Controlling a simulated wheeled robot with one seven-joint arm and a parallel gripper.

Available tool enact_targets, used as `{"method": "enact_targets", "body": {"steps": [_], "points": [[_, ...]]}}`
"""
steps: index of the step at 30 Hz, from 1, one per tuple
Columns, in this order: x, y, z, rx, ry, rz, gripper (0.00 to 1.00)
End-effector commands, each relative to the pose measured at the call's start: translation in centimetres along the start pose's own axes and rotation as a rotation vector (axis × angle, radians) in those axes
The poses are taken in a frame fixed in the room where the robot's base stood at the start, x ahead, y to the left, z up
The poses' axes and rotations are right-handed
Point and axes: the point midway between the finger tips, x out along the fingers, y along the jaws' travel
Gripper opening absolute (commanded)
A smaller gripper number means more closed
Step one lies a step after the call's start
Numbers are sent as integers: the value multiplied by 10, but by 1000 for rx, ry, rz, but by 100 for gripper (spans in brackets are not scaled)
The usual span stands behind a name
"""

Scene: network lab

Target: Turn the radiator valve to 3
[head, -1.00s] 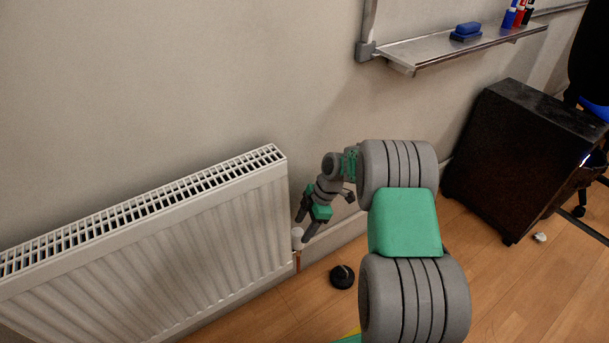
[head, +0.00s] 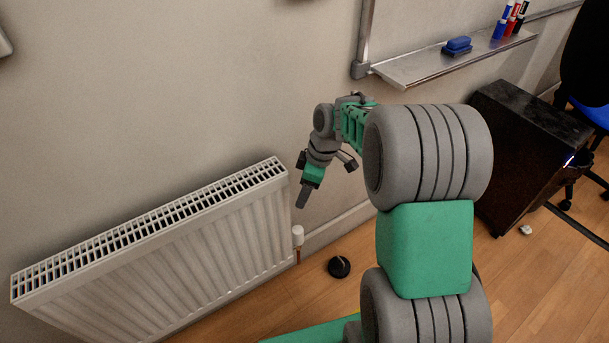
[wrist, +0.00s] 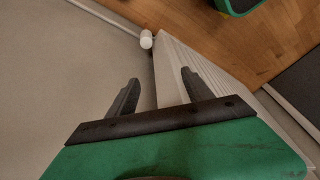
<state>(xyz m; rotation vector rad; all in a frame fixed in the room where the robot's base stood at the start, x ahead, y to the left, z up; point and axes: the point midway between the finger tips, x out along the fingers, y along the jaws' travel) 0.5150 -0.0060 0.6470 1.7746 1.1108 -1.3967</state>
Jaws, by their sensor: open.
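The radiator valve is a small white knob (head: 298,235) on a copper-coloured pipe at the right end of the white radiator (head: 230,240). My gripper (head: 302,197) is above the valve, apart from it, pointing down. In the wrist view the two dark fingers (wrist: 157,90) are spread with nothing between them touching. The white valve (wrist: 146,39) shows beyond the fingertips, nearer the left finger, and the radiator (wrist: 200,75) runs off to its right. The number on the valve is too small to read.
A black round object (head: 339,267) lies on the wood floor right of the valve. A whiteboard tray (head: 430,65) with a blue eraser and markers is on the wall above. A dark cabinet (head: 530,150) stands at the right.

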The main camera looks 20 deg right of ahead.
Motion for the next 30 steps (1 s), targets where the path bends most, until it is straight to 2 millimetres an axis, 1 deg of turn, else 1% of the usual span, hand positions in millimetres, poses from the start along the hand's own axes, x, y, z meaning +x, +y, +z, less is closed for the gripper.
{"method": "enact_targets", "body": {"steps": [1, 3, 6, 16, 19, 20, 22, 25, 26, 27, 30], "points": [[-15, -4, -4, 19, -3, 6, 59], [-24, -7, -5, 46, -8, 14, 59], [-31, -10, -6, 73, -13, 21, 59], [-32, -12, -6, 85, -14, 24, 59], [-40, -19, -7, 125, -20, 36, 59], [-46, -25, -6, 161, -26, 45, 59], [-64, -47, -4, 295, -41, 82, 59], [-90, -90, 9, 561, -51, 157, 59], [-95, -103, 14, 642, -51, 180, 59], [-100, -119, 23, 745, -47, 208, 57], [-106, -148, 41, 947, -31, 261, 49]]}}
